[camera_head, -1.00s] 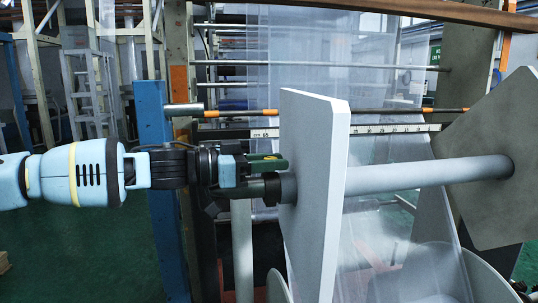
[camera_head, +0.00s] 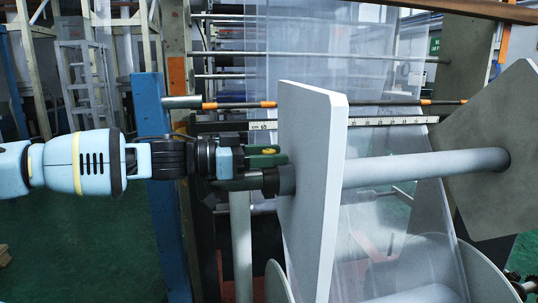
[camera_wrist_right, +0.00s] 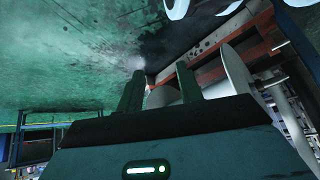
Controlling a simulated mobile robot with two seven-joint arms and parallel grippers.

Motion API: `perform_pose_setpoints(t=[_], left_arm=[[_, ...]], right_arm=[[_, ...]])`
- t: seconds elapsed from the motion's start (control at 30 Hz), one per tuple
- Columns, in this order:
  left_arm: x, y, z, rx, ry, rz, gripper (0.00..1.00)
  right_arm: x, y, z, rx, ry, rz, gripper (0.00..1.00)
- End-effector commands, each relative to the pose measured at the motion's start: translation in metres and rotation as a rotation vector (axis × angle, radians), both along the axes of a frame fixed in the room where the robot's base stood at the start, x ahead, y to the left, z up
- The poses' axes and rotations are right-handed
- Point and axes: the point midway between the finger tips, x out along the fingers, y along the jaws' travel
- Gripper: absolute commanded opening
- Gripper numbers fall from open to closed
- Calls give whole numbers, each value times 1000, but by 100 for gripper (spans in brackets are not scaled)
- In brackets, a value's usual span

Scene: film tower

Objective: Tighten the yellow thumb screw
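The yellow thumb screw (camera_head: 268,152) is a small yellow spot above the dark collar (camera_head: 280,180) on the roller shaft, left of the pale side plate. My left gripper (camera_head: 267,155) reaches in from the left. Its dark green fingers lie close together on the near and far sides of the screw and hide most of it. I cannot tell whether they touch it. My right gripper (camera_wrist_right: 158,88) shows in the right wrist view. Its two fingers are apart with nothing between them.
The pale side plate (camera_head: 312,190) stands just right of the collar. The grey roller shaft (camera_head: 430,167) runs on to the right plate (camera_head: 490,165). A blue post (camera_head: 160,200) stands behind my left arm. Clear film (camera_head: 380,215) hangs behind the shaft.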

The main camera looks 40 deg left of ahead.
Motion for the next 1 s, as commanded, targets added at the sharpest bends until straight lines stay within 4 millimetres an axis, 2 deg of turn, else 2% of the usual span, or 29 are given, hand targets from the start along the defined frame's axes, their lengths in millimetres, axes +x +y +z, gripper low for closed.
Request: perform_pose_setpoints(t=[0.37,0.73,1.0], left_arm=[[-9,8,5,-1,-4,3,44],[-33,28,8,-1,-7,4,44],[-46,38,8,-2,-5,4,44]], right_arm=[[3,0,10,0,-9,0,36],[3,0,34,-2,-20,-1,36],[12,1,55,0,-48,-6,36]])
